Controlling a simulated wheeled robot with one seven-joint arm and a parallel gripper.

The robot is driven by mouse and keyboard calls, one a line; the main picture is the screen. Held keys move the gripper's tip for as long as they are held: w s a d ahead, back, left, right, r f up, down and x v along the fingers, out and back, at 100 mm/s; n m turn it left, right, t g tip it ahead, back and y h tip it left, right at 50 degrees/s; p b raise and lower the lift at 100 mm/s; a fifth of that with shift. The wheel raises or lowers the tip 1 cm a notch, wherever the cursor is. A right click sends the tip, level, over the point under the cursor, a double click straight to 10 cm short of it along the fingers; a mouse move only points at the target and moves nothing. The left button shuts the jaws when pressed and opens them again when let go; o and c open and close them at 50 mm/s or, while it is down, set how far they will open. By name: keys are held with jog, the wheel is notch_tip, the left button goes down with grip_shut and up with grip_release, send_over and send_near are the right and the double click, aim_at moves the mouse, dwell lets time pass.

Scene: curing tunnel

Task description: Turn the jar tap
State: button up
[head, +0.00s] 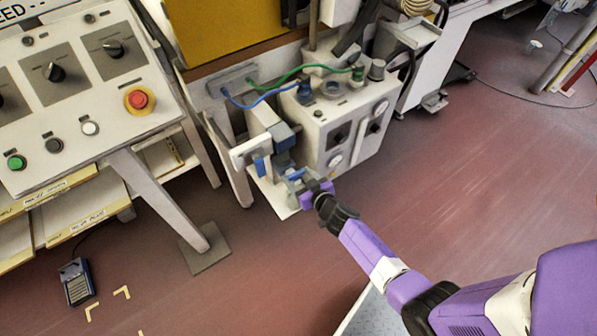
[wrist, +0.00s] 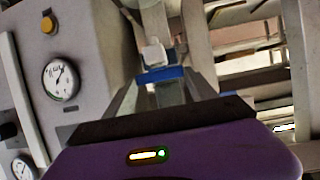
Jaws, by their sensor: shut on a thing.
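My gripper (head: 298,180) reaches in low at the front left of the grey machine box, with its fingers closed on a small part.
The grey machine box (head: 345,135) with dials stands close beside my gripper. A round gauge (wrist: 61,80) is on its face. Green and blue hoses (head: 262,103) run above. A control desk (head: 85,90) stands at left. The red floor at right is open.

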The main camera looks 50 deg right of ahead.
jog(key=shift+f+n+y+p, duration=0.1)
jog(key=shift+n+y+p, duration=0.35)
jog(key=shift+p, duration=0.6)
jog(key=o, duration=1.4)
jog(key=shift+c, duration=0.2)
jog(key=shift+s, duration=0.1)
jog(key=v, duration=0.7)
jog(key=shift+s+p, duration=0.3)
jog(key=shift+p, duration=0.15)
